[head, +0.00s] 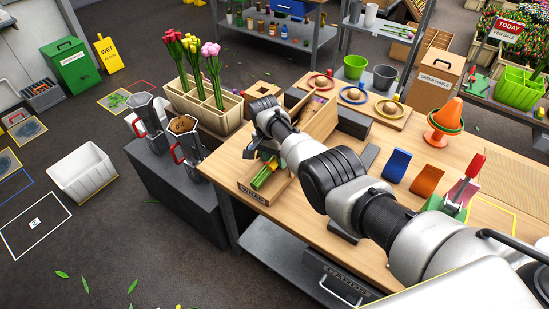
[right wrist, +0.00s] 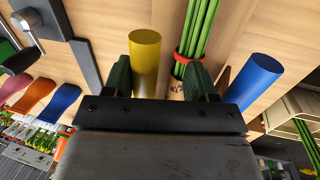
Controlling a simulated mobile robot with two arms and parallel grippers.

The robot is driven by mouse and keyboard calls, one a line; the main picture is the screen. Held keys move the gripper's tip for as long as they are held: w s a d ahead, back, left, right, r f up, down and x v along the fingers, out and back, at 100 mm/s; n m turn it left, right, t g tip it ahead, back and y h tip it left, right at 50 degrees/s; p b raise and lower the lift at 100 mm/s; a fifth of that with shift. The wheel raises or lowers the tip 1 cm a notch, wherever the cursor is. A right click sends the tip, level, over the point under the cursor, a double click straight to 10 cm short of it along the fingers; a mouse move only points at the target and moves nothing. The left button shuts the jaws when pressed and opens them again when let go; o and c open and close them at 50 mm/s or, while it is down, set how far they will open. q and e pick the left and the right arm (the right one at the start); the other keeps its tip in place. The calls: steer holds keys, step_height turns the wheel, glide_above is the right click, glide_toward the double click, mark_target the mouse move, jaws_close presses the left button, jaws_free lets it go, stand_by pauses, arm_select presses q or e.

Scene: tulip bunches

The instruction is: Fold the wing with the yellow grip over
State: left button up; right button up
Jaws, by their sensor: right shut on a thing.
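The yellow grip (right wrist: 145,55) is a short upright-looking cylinder in the right wrist view, between the fingers of my right gripper (right wrist: 162,80) and close to the left one. My right gripper is shut on it. Green stems (right wrist: 200,35) with a red band lie just beside it. A blue grip (right wrist: 255,75) is outside the right finger. In the head view my right gripper (head: 262,154) is low over the wooden wrapping box (head: 258,194) at the bench's left end, where green stems (head: 264,175) show. The wing itself is mostly hidden by my arm. My left gripper is not in view.
A tilted wooden panel (head: 321,119) stands behind my wrist. A crate of tulips (head: 205,108) and metal jugs (head: 186,150) are left of the bench. Blue (head: 397,165) and orange (head: 427,180) ramps and an orange cone (head: 447,118) are to the right.

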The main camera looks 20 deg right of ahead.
steer(key=shift+w+r, duration=0.15)
steer(key=shift+r, duration=0.05)
steer(key=shift+a+r, duration=0.1)
step_height(320, 180, up, 10)
steer(key=w+a, duration=0.1)
steer(key=shift+w, duration=0.25)
stand_by(0.4)
